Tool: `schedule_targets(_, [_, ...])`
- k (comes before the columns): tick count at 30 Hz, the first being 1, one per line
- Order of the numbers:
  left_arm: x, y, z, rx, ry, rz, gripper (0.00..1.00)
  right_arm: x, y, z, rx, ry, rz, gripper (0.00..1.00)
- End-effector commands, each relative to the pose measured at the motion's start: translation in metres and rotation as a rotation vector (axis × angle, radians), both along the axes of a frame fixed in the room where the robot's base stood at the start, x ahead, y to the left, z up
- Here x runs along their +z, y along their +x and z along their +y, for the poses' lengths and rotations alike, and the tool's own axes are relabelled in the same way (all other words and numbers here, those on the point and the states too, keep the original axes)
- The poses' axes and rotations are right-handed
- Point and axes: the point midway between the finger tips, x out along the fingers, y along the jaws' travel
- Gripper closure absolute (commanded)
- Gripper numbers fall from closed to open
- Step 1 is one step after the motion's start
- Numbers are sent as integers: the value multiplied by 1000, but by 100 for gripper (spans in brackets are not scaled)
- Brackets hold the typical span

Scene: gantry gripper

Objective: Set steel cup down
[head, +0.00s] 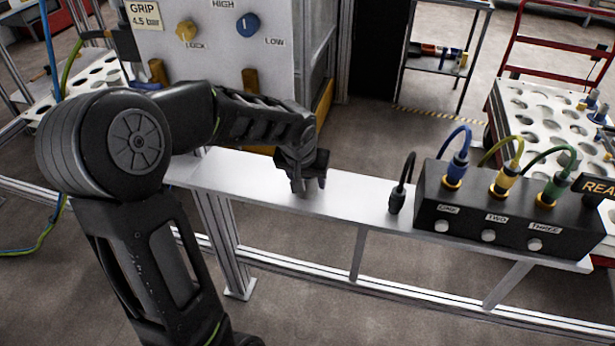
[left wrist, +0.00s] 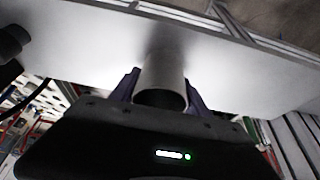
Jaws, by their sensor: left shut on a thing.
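My left gripper (head: 309,182) points down over the white ledge (head: 255,180) in the head view. In the left wrist view its two fingers stand on either side of a grey steel cup (left wrist: 164,78), and they are shut on it. The cup's dark round mouth faces the wrist camera. A soft shadow lies on the ledge (left wrist: 90,50) beyond the cup. I cannot tell whether the cup touches the ledge. In the head view the gripper hides most or all of the cup. My right gripper is in neither view.
A black box (head: 500,212) with blue, yellow and green cables stands on the ledge at right. A black plug (head: 396,198) stands beside it. A grey panel with knobs (head: 225,45) rises behind my left arm. The ledge between gripper and plug is clear.

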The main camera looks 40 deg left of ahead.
Motion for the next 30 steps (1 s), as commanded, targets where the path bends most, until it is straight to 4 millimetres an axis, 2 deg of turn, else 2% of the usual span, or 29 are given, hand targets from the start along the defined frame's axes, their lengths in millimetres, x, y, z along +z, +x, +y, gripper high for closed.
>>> schedule_targets(6, [-5,0,0,0,0,-1,88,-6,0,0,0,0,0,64])
schedule_targets(7, [-3,0,0,0,0,0,44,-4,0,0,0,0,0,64])
schedule_targets(14, [-3,0,0,0,0,0,25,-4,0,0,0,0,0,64])
schedule_targets(23, [-2,0,0,0,0,0,24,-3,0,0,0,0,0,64])
schedule_targets(27, [5,-1,0,0,2,-2,24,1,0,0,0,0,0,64])
schedule_targets(30, [17,-5,-2,1,2,-4,24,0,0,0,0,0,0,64])
